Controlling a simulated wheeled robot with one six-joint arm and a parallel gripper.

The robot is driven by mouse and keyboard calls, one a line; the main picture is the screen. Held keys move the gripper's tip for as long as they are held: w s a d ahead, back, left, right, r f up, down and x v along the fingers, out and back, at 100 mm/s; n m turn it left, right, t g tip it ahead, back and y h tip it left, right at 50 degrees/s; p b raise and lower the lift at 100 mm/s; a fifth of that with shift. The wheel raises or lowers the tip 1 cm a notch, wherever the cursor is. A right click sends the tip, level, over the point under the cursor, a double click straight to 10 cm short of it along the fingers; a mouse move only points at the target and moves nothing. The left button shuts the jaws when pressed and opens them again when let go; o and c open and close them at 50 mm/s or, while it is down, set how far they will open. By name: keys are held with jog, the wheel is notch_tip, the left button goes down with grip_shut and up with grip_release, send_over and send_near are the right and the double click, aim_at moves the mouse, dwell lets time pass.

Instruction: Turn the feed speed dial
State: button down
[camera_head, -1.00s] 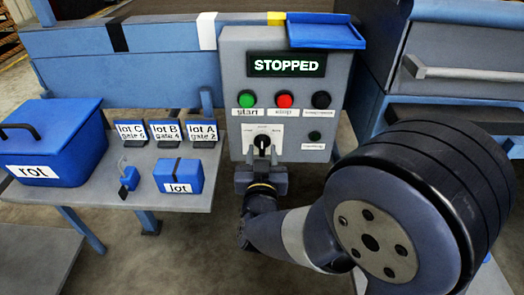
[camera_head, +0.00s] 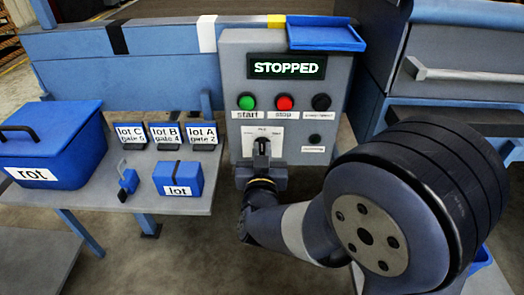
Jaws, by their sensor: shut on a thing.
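The feed speed dial (camera_head: 262,143) is a dark knob on a white plate (camera_head: 276,133), low on the grey control panel (camera_head: 236,75). My gripper (camera_head: 261,160) is at the dial from below, shut on it. The fingers hide the dial's lower part, and only its upper part shows. The panel's display (camera_head: 287,67) reads STOPPED in light letters. My arm reaches in from the lower right.
A green start button (camera_head: 246,102), a red stop button (camera_head: 284,102) and a black knob (camera_head: 321,102) sit above the dial. A blue tray (camera_head: 325,37) tops the panel. Left, a table (camera_head: 150,201) holds a blue rot bin (camera_head: 60,140), lot signs and a lot box (camera_head: 178,178).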

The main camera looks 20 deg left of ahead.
jog(key=shift+n+p, duration=0.4)
jog(key=n+p, duration=0.1)
jog(key=n, duration=0.1)
jog(key=n+p, duration=0.1)
jog(key=shift+s+a+n+p, duration=0.1)
jog(key=shift+a+n+p, duration=0.2)
jog(key=shift+n, duration=0.1)
jog(key=n+p, duration=0.2)
jog(key=n, duration=0.3)
jog(key=shift+a+f+p, duration=0.25)
jog(key=shift+f+p, duration=0.05)
jog(key=shift+p, duration=0.1)
jog(key=shift+n, duration=0.4)
jog(key=c, duration=1.4)
grip_release()
jog(key=shift+s, duration=0.1)
